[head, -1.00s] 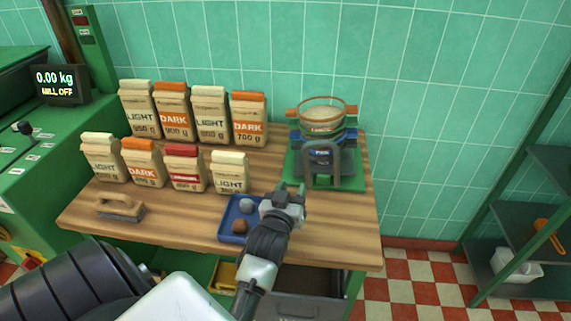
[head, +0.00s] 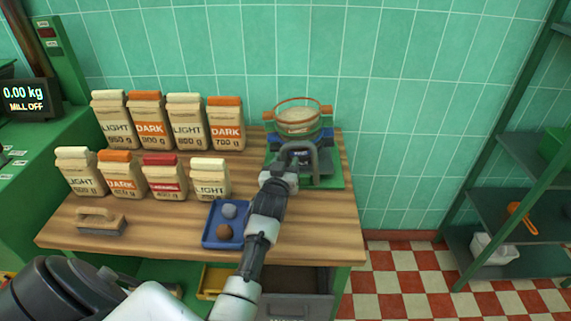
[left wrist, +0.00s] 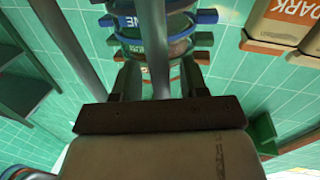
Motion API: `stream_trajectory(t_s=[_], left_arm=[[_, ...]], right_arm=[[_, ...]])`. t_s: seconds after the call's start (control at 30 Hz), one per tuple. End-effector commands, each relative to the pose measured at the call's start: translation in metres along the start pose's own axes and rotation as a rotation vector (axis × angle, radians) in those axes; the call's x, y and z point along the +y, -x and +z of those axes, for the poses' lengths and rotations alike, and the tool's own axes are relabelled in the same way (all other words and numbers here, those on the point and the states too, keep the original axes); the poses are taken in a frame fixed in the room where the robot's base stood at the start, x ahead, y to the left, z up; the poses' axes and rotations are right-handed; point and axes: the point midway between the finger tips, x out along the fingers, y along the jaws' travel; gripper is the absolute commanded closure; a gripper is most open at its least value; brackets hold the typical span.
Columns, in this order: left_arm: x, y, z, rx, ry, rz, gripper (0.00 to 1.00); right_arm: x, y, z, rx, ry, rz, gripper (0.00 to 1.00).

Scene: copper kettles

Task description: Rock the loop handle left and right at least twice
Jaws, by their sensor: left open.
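The grey loop handle (head: 315,160) stands upright at the front of a sieve stack (head: 298,120) on a green base, at the back right of the bench. My left gripper (head: 286,160) is at the left side of the loop and hides part of it. In the left wrist view the open fingers (left wrist: 159,66) have one grey bar of the loop handle (left wrist: 159,35) between them. A gap shows on each side of this bar. The loop's other bar is outside the fingers, to the left. My right gripper is not in view.
Several coffee bags (head: 147,122) stand in two rows to the left. A brush (head: 101,221) lies at the front left. The bench front right is clear.

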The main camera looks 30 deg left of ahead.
Motion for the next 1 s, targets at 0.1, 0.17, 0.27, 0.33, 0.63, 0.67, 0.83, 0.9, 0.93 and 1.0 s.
stream_trajectory(t_s=[0.1, 0.17, 0.27, 0.33, 0.63, 0.67, 0.83, 0.9, 0.93, 1.0], left_arm=[[0.0, 0.0, 0.0, 0.0, 0.0, 0.0, 0.57], [0.0, 0.0, 0.0, 0.0, 0.0, 0.0, 0.57], [0.0, 0.0, 0.0, 0.0, 0.0, 0.0, 0.72], [0.0, 0.0, 0.0, 0.0, 0.0, 0.0, 0.83], [0.0, 0.0, 0.0, 0.0, -0.001, 0.0, 1.0], [0.001, 0.0, -0.001, -0.001, -0.005, 0.0, 1.0], [0.016, -0.002, -0.01, -0.029, -0.142, -0.003, 1.0], [0.022, -0.004, -0.01, -0.043, -0.211, -0.005, 1.0], [0.024, -0.004, -0.009, -0.047, -0.232, -0.006, 1.0], [0.027, -0.005, -0.009, -0.055, -0.267, -0.007, 1.0]], right_arm=[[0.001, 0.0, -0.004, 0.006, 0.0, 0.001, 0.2], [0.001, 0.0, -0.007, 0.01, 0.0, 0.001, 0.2], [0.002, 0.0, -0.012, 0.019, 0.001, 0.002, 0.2], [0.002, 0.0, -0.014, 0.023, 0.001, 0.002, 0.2], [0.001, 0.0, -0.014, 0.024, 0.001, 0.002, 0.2], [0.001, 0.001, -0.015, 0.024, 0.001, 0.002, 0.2], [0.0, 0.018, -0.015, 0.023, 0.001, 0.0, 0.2], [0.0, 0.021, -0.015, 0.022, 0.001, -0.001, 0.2], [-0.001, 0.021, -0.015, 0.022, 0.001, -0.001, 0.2], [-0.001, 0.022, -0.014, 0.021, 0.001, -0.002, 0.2]])
